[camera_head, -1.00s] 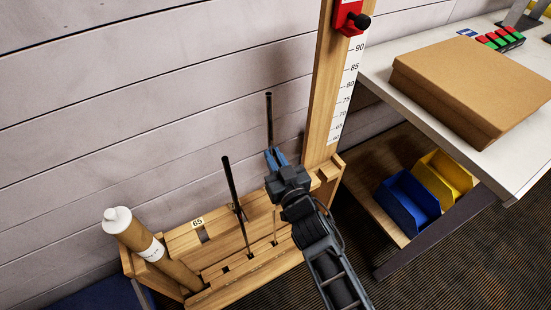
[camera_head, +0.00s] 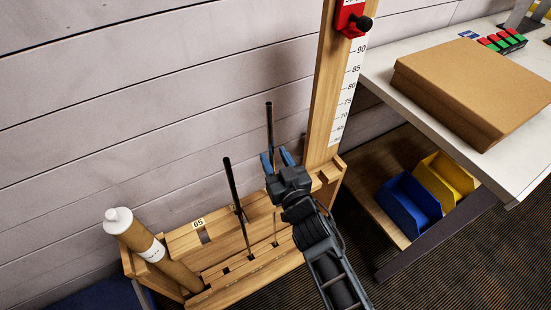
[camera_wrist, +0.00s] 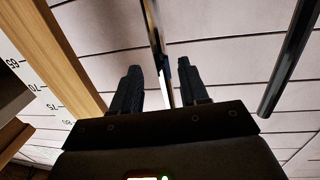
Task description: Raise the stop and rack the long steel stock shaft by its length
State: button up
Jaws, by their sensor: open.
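The red stop (camera_head: 352,17) with a black knob sits high on the wooden measuring post (camera_head: 322,110), above the 90 mark. One dark-topped shaft (camera_head: 269,120) stands near upright in the wooden rack (camera_head: 190,243), close to the post. My gripper (camera_head: 276,160) is open, its blue-tipped fingers on either side of this shaft; in the wrist view the bright shaft (camera_wrist: 157,35) runs between the spread fingers (camera_wrist: 157,85). A second dark-topped shaft (camera_head: 232,185) leans slightly in the rack to the left, and shows dark at the right of the wrist view (camera_wrist: 291,60). Which is longer I cannot tell.
A white-capped tube (camera_head: 140,235) leans at the rack's left end, near a 65 label (camera_head: 198,223). A workbench (camera_head: 400,100) with a cardboard box (camera_head: 475,90) stands at right, over blue (camera_head: 408,205) and yellow (camera_head: 445,180) bins. The plank wall is close behind.

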jog(key=p+v, duration=0.2)
jog(key=v, duration=0.5)
jog(key=shift+s+d, duration=0.15)
jog(key=shift+s, duration=0.25)
dwell(0.3)
